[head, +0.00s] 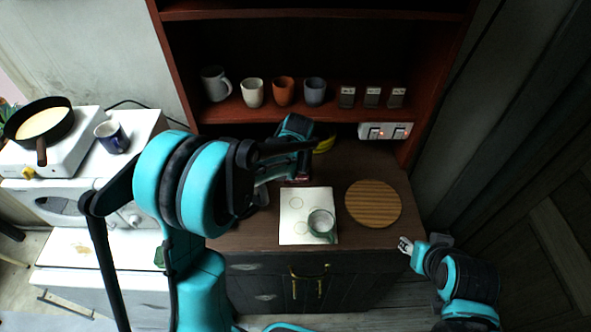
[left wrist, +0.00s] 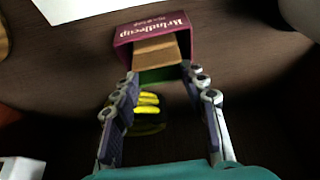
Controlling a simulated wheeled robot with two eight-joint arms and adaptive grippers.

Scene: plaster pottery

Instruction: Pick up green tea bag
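A maroon tea box (left wrist: 155,35) lettered "Brindlecup" stands on the dark wooden counter, with tan tea bags (left wrist: 157,50) inside. A green edge (left wrist: 160,74), apparently the green tea bag, shows at the box's near side in the left wrist view. My left gripper (left wrist: 160,75) is open, its fingertips on either side of the green bag; contact cannot be told. In the head view, the box (head: 300,181) is partly hidden by my left arm, with the left gripper (head: 298,172) above it. My right gripper (head: 405,245) is by the counter's front right, away from the box; its opening is unclear.
Yellow bananas (head: 324,145) lie behind the box, beneath my left gripper. A white mat (head: 290,232) carries a glass cup (head: 320,222). A round wooden board (head: 373,204) lies to the right. The shelf (head: 230,113) above holds mugs and small containers. A power strip (head: 386,131) is below it.

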